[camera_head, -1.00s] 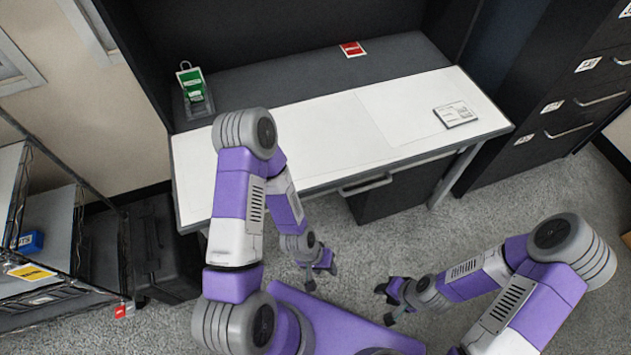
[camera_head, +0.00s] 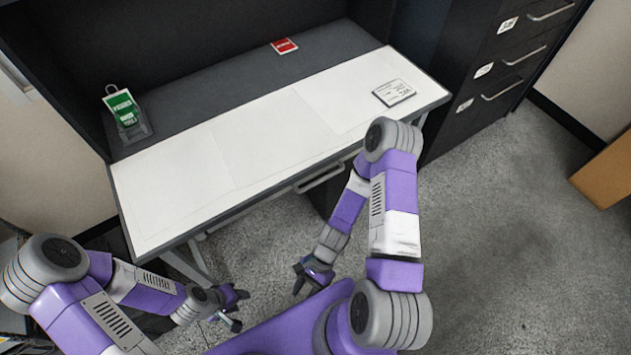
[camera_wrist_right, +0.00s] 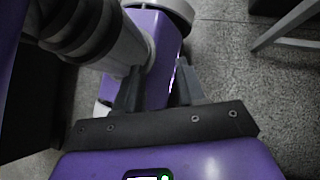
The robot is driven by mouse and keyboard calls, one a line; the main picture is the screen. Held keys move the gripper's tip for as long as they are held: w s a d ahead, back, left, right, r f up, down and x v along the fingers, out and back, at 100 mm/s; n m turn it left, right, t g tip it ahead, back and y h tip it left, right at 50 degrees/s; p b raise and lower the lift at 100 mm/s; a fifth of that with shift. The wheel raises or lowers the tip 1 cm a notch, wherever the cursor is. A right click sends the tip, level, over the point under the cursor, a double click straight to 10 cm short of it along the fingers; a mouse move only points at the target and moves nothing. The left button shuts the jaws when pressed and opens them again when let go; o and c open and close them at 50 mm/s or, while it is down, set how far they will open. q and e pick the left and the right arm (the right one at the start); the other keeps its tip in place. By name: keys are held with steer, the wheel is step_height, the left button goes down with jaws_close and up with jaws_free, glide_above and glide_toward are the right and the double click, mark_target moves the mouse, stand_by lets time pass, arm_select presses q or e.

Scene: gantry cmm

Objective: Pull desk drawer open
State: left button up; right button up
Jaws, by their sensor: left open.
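The desk (camera_head: 215,165) has a white top and stands ahead, angled across the head view. Its drawer sits under the front edge and shows a metal bar handle (camera_head: 320,178). The drawer looks shut; my right arm hides part of this area. My left gripper (camera_head: 240,310) is open and empty, low in front of the desk and well away from the handle. My right gripper (camera_head: 308,284) is below the handle in the picture, apart from it. In the right wrist view my right gripper (camera_wrist_right: 158,88) has its fingers apart with nothing held between them.
A black filing cabinet (camera_head: 490,75) with several handles stands right of the desk. A brown box (camera_head: 607,172) is far right. Grey carpet (camera_head: 500,220) is clear at right.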

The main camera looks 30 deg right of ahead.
mark_target(322, 178)
steer(key=w+d+r+m+t+y+b, duration=0.15)
steer(key=w+m+t+y, duration=0.4)
steer(key=m, duration=0.55)
steer(key=w+r+m+t+y+b, duration=0.1)
steer(key=w+r+m+t+y, duration=0.1)
steer(key=w+m+t, duration=0.65)
steer(key=w+d+m+t+h+b, duration=0.1)
steer(key=w+d+m+t+h, duration=0.2)
steer(key=d+m+h, duration=0.3)
steer(key=w+d+f+m+t+h, duration=0.1)
steer(key=w+d+m+t+h, duration=0.2)
steer(key=d+m, duration=0.45)
steer(key=w+d+m+t+h+b, duration=0.1)
steer(key=w+d+m+t+h, duration=0.1)
steer(key=d+m+t+h, duration=0.35)
steer(key=shift+m+g+y, duration=0.3)
steer(key=shift+m+g, duration=0.05)
steer(key=shift+g, duration=0.3)
steer(key=x, duration=0.3)
steer(key=d+b+x, duration=0.1)
steer(key=x, duration=0.3)
steer(key=shift+w+d+f, duration=0.1)
steer(key=shift+d+f, duration=0.05)
steer(key=shift+d, duration=0.05)
jaws_close()
